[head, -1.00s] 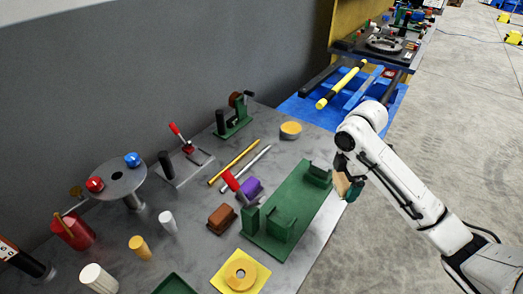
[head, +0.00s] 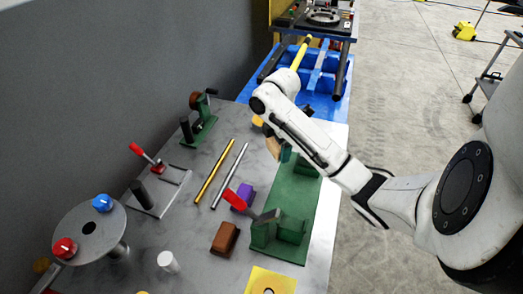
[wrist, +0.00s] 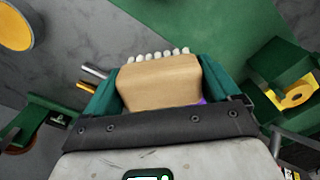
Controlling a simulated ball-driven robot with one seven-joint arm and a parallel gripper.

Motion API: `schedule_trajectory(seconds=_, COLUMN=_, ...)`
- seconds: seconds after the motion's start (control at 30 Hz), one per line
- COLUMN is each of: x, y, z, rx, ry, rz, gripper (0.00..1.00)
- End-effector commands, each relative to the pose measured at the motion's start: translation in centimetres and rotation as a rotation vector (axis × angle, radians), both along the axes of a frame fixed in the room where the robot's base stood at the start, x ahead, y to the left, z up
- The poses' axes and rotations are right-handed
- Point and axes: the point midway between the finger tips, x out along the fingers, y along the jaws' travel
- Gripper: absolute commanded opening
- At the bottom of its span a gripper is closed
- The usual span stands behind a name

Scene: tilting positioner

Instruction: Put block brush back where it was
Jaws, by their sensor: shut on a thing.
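The block brush (wrist: 160,82) is a tan wooden block with a row of whitish bristle tufts along its far edge in the wrist view. My gripper (wrist: 160,90) is shut on it, with one dark green finger on each side. In the head view the brush (head: 273,146) shows as a small tan patch, and my gripper (head: 280,151) is partly hidden by my arm. The brush appears held above the table near the far end of the green fixture (head: 295,205); its height is hard to tell.
The grey table (head: 190,235) carries a purple block (head: 243,195), a brown block (head: 225,238), a gold rod (head: 213,172), a silver rod (head: 230,175) and a red-handled clamp (head: 150,190). A blue pallet (head: 325,95) lies beyond. Bare table shows left of the rods.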

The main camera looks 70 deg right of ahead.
Motion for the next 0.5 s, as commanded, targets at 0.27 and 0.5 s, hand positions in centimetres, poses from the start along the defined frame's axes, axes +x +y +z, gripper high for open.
schedule_trajectory(seconds=0.27, x=1.8, y=-1.2, z=-0.9, rx=0.0, ry=-0.003, rz=0.001, gripper=0.61)
schedule_trajectory(seconds=0.5, x=3.2, y=-2.6, z=-2.3, rx=0.001, ry=0.002, rz=0.004, gripper=0.61)
